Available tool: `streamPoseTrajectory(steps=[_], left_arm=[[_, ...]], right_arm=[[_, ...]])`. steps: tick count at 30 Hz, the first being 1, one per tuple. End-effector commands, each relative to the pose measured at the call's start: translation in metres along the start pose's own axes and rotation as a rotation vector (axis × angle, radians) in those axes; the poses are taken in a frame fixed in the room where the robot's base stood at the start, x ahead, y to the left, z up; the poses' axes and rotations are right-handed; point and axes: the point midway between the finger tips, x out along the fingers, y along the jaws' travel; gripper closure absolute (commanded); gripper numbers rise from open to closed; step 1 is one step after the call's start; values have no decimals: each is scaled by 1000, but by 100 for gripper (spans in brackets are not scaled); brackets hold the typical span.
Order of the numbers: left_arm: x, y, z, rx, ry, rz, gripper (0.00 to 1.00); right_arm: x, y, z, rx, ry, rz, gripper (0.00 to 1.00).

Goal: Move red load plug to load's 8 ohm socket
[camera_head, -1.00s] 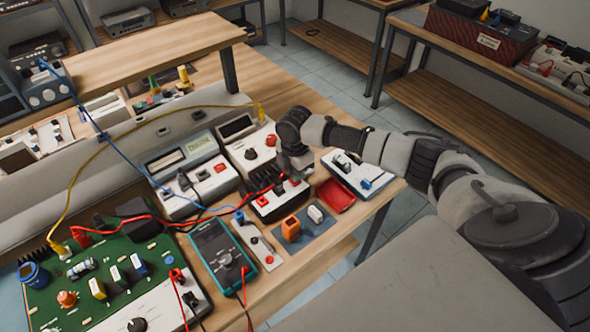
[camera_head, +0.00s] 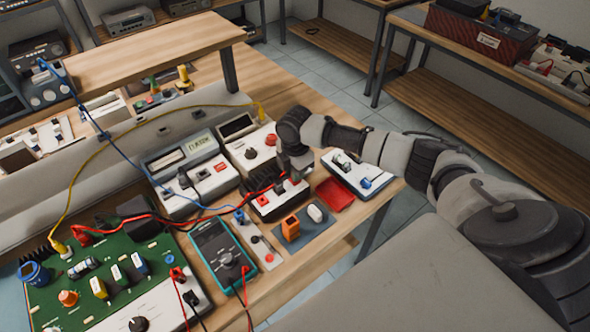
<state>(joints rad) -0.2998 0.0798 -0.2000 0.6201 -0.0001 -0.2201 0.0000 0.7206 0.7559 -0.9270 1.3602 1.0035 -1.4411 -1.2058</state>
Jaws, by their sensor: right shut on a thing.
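The load is a small white-fronted box with black fins (camera_head: 272,206) near the table's right edge, with a row of red and dark sockets or plugs on its front. A red cable (camera_head: 165,218) runs from the green circuit board to the load. My right gripper (camera_head: 290,176) comes in from the right and points down at the load's top. It is shut on the red load plug at the end of this cable; the plug is mostly hidden by the fingers. I cannot tell which socket the plug is over or whether it is seated. My left gripper is out of view.
A teal multimeter (camera_head: 216,255) and a white strip with plugs (camera_head: 258,243) stand left of the load. A red tray (camera_head: 335,194) and a white switch box (camera_head: 358,174) are close on the right. A blue cable (camera_head: 98,122) and a yellow cable cross on the left.

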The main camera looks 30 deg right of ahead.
Motion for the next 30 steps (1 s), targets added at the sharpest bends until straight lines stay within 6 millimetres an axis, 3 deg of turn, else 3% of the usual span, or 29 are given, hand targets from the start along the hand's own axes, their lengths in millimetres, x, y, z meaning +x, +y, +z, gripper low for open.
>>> streamPoseTrajectory(steps=[25, 26, 30], left_arm=[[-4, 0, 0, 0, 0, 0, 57], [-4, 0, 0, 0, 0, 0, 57], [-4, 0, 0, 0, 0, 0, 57]], right_arm=[[1, 0, 0, 0, 0, 0, 100], [1, 0, 0, 0, 0, 0, 81], [1, 0, 0, 0, 0, 0, 60]])
